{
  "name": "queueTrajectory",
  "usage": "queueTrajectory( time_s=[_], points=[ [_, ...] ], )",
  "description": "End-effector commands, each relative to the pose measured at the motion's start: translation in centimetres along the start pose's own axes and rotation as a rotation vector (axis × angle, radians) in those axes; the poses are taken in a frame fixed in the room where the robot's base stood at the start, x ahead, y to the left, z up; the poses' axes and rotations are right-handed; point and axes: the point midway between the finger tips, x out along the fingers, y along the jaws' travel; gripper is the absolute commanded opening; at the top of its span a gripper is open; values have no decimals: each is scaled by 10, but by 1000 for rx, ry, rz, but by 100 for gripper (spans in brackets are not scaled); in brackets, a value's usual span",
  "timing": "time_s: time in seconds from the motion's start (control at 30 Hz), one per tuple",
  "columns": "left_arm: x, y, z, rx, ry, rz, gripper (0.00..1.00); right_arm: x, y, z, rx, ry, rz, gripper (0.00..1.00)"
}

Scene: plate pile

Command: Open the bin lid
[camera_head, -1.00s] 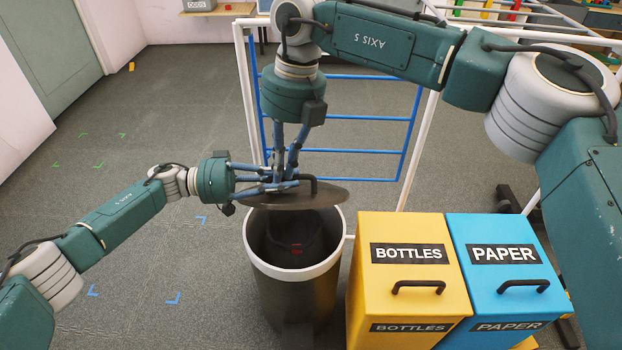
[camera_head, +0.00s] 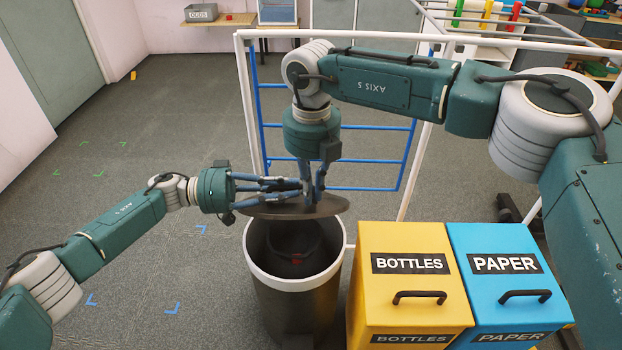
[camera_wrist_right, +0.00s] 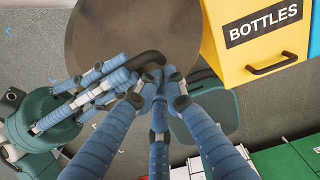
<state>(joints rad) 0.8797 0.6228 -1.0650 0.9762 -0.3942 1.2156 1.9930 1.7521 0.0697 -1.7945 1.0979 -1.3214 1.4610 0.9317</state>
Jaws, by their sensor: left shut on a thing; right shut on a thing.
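The dark round bin lid (camera_head: 333,206) is above the bin (camera_head: 300,322), a dark cylinder with a white rim. The bin's mouth shows below the lid, with a small red mark inside. My left gripper (camera_head: 296,185) reaches in from the left, shut on the lid's dark curved handle (camera_wrist_right: 146,58). My right gripper (camera_head: 312,190) comes down from above and is shut on the same handle, close beside the left fingertips. The lid (camera_wrist_right: 130,30) also shows in the right wrist view. Fingers hide most of the handle in the head view.
A yellow BOTTLES bin (camera_head: 405,262) and a blue PAPER bin (camera_head: 505,262) stand close on the right, each with a dark handle. A white and blue rail frame (camera_head: 270,120) stands behind.

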Motion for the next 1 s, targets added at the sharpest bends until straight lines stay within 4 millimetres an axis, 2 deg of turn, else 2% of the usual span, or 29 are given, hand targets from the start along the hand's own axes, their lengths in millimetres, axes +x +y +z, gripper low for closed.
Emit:
queueTrajectory(
  time_s=[0.3, 0.57, 0.8, 0.83, 0.87, 0.9, 1.0],
  points=[
    [2, -1, -1, 4, 3, -2, 0, 1, 0, 0, 0, 0, 0, 0],
    [2, -1, -1, 4, 3, -2, 0, -10, 1, 12, 1, 0, 1, 0],
    [2, -1, -1, 4, 3, -2, 0, -10, 0, 12, 0, 0, 1, 0],
    [2, -1, -1, 4, 3, -2, 19, -10, 0, 12, 0, 0, 1, 0],
    [2, -1, -1, 4, 2, -2, 25, -10, 0, 12, 0, 0, 1, 0],
    [2, -1, -1, 3, 2, -2, 30, -10, 0, 12, 0, 0, 1, 0],
    [2, -1, 0, 2, 2, -2, 30, -10, 0, 12, 0, 0, 1, 0]
  ],
)
